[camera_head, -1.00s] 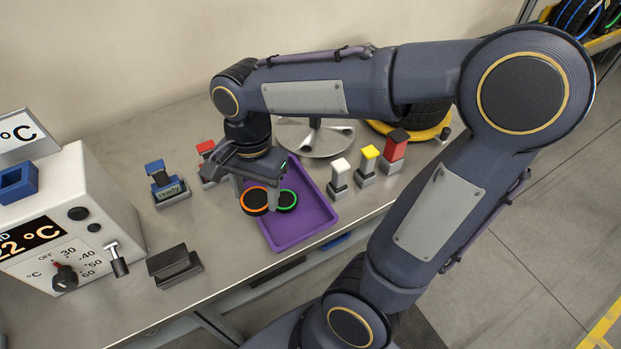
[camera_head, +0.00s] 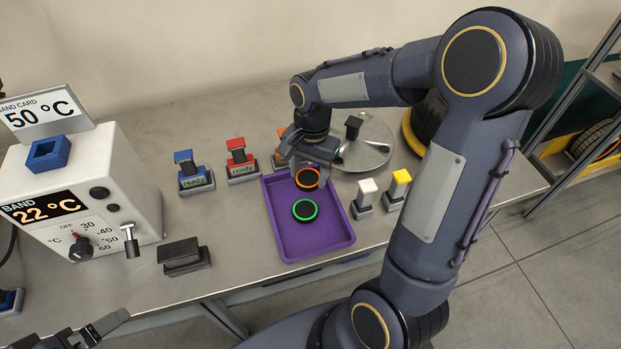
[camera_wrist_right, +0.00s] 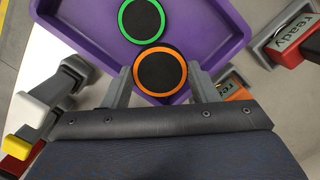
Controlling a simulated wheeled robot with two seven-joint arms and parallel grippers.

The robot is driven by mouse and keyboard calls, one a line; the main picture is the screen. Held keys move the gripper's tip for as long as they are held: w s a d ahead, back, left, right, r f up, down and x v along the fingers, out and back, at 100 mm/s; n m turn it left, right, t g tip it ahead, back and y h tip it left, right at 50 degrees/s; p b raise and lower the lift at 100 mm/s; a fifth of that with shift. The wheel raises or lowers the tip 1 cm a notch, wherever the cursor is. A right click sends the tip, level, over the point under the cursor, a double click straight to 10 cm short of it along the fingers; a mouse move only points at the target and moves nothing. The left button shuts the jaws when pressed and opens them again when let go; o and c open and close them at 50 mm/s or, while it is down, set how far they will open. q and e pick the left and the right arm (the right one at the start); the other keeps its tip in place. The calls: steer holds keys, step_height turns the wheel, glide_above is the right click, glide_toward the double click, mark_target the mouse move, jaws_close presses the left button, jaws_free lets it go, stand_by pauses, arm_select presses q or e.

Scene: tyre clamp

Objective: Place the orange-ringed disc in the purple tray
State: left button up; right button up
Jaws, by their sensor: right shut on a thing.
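The orange-ringed disc (camera_head: 307,178) has a black face and shows at the back right part of the purple tray (camera_head: 312,248). My right gripper (camera_head: 310,168) is shut on it; in the wrist view the disc (camera_wrist_right: 160,71) sits between the two fingers (camera_wrist_right: 160,84), overlapping the tray's edge (camera_wrist_right: 100,52). I cannot tell whether the disc touches the tray floor. A green-ringed disc (camera_head: 305,210) lies in the middle of the tray, close beside the orange one. My left gripper (camera_head: 92,332) shows at the lower left corner, and its jaws are unclear.
Blue (camera_head: 190,172) and red (camera_head: 240,160) ready stamps stand left of and behind the tray. White (camera_head: 365,198) and yellow (camera_head: 398,188) topped blocks stand on its right. A round metal plate (camera_head: 372,150) lies behind.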

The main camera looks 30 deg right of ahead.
mark_target(311, 171)
steer(key=shift+w+d+f, duration=0.3)
steer(key=shift+d+f, duration=0.05)
steer(key=shift+f, duration=0.15)
steer(key=shift+w+d+f, duration=0.15)
steer(key=shift+f, duration=1.6)
steer(key=shift+f, duration=0.1)
steer(key=shift+f+b, duration=0.15)
steer(key=shift+b, duration=0.15)
steer(key=o, duration=0.7)
